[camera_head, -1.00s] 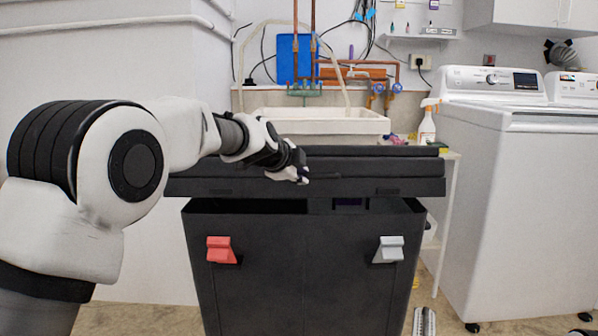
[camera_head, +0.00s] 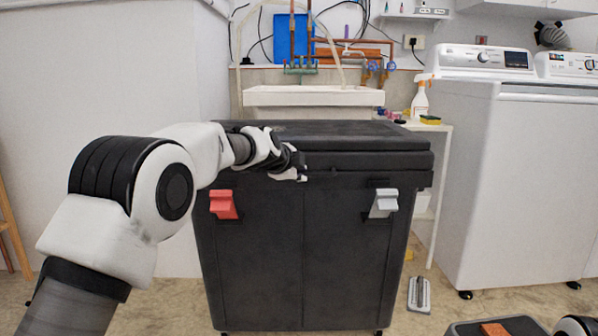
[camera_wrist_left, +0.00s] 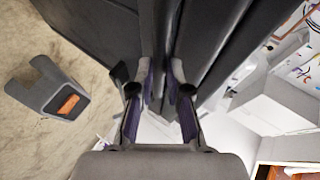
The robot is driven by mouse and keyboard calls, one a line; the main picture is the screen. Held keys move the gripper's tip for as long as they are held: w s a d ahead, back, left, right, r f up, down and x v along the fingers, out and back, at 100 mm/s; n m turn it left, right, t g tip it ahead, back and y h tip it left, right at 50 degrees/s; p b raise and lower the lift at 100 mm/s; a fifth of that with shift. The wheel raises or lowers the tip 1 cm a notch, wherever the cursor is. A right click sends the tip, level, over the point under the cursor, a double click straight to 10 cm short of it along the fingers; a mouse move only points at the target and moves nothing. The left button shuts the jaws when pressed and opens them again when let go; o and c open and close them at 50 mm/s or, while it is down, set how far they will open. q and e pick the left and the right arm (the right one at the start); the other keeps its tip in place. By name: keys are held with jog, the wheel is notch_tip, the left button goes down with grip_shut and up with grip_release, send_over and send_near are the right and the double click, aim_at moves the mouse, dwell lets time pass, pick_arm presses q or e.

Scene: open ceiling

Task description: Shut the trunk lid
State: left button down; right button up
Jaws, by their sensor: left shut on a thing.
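The black trunk (camera_head: 303,240) stands upright in front of me. Its lid (camera_head: 372,141) lies flat over the body, and no open gap shows along the front in the head view. A red latch (camera_head: 222,204) and a grey latch (camera_head: 383,203) stick out from the front. My left gripper (camera_head: 301,171) is at the front edge of the lid, near its middle. In the left wrist view my left gripper (camera_wrist_left: 163,88) is shut on the lid's dark edge. My right gripper is not in view.
A white sink (camera_head: 313,96) is behind the trunk. A white washer (camera_head: 520,170) stands to the right, beside a small table with a spray bottle (camera_head: 420,102). A grey flat tool (camera_head: 419,295) lies on the floor at right.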

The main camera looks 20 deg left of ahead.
pick_arm(q)
jog(key=c, duration=1.1)
grip_release()
jog(key=f, duration=0.3)
jog(key=shift+s+g, duration=0.25)
jog(key=shift+g, duration=0.05)
jog(key=shift+c, duration=0.2)
jog(key=shift+f, duration=0.1)
jog(key=v, duration=1.2)
jog(key=shift+r, duration=0.45)
jog(key=shift+w, duration=0.1)
